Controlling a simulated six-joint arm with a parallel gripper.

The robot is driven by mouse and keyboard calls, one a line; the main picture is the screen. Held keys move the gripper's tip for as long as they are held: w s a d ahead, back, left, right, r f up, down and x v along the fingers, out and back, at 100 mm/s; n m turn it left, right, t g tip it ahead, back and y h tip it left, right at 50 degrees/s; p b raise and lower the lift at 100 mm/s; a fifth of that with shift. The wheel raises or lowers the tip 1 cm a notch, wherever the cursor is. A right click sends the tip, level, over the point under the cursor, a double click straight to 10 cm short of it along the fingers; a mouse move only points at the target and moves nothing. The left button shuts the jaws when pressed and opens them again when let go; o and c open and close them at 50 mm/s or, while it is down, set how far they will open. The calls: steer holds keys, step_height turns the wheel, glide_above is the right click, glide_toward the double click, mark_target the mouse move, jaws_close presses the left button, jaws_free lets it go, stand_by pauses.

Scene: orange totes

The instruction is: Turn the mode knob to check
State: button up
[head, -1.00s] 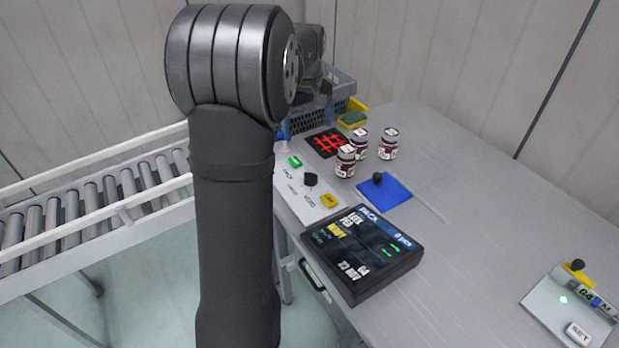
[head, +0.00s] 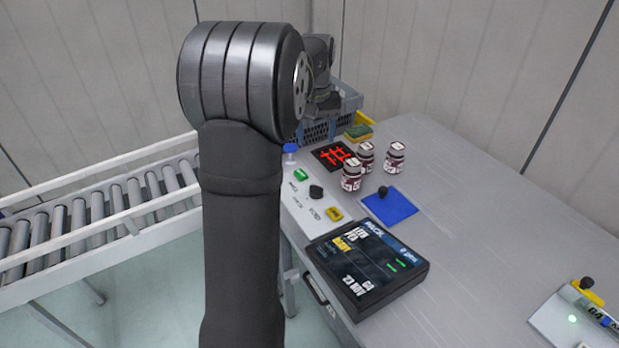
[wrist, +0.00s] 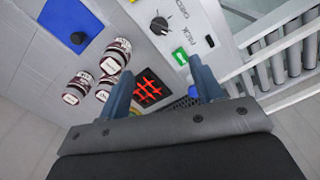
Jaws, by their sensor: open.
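The mode knob (head: 316,191) is a small black dial on a white panel (head: 301,222) at the table's left edge. In the wrist view the knob (wrist: 159,26) is near the top, beside printed words that read CHECK and PACK. I cannot tell for sure which word its pointer faces. My gripper (wrist: 163,84) is open and empty, with two blue-grey fingers apart. In the wrist view the knob lies beyond the fingertips, not between them. In the head view the fingertips are hidden; my wrist is near the blue crate.
A green button (head: 300,175) and a yellow button (head: 334,213) flank the knob. Several dark jars (head: 352,176), a red-marked black pad (head: 332,155), a blue mat with a black knob (head: 389,206) and a screen (head: 367,268) are nearby. A blue crate (head: 347,102) stands behind; rollers run left.

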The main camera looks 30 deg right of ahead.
steer(key=m, duration=0.7)
glide_toward(317, 186)
step_height(317, 186, down, 9)
steer(key=shift+f, duration=0.1)
steer(key=c, duration=1)
